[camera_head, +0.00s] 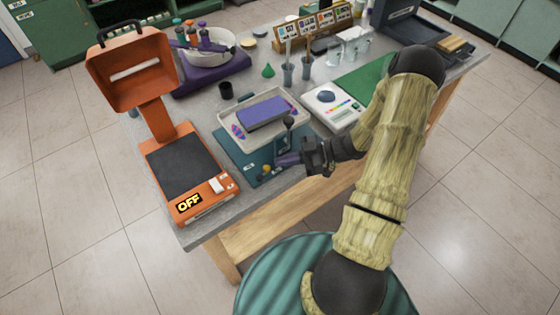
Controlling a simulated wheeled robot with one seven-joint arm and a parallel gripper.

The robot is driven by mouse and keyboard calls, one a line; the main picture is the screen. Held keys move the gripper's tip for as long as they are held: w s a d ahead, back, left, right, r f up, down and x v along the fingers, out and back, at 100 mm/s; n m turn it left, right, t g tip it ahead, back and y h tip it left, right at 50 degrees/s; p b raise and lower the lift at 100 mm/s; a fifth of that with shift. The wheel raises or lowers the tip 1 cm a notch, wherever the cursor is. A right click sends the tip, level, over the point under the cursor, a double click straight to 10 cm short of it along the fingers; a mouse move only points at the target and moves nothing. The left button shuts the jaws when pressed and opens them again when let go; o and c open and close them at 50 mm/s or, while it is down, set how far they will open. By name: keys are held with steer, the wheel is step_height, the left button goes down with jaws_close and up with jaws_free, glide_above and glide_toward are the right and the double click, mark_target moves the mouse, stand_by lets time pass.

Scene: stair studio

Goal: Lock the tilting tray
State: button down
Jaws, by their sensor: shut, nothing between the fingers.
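The tilting tray (230,133) is a pale shallow tray near the front edge of the table, with a purple block (262,113) and small purple pieces in it. It stands over a teal base (237,163). A dark round knob (288,121) on a stem rises at the tray's front right. A small yellow-orange part (267,169) sits low on the base. My gripper (282,159) is shut and empty, reaching in from the right, low in front of the tray by the base. The picture does not show clearly whether its tips touch anything. Any lock detail is too small to read.
An orange device (187,205) marked OFF stands left of the base. A white scale (334,105) and green mat (366,79) lie to the right. A dark cup (226,90), a purple stand with a white bowl (207,81) and glassware (334,54) stand behind.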

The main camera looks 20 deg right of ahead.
steer(key=w+b+v, duration=0.1)
steer(key=v, duration=1.1)
steer(key=shift+d, duration=0.25)
steer(key=shift+s, duration=0.1)
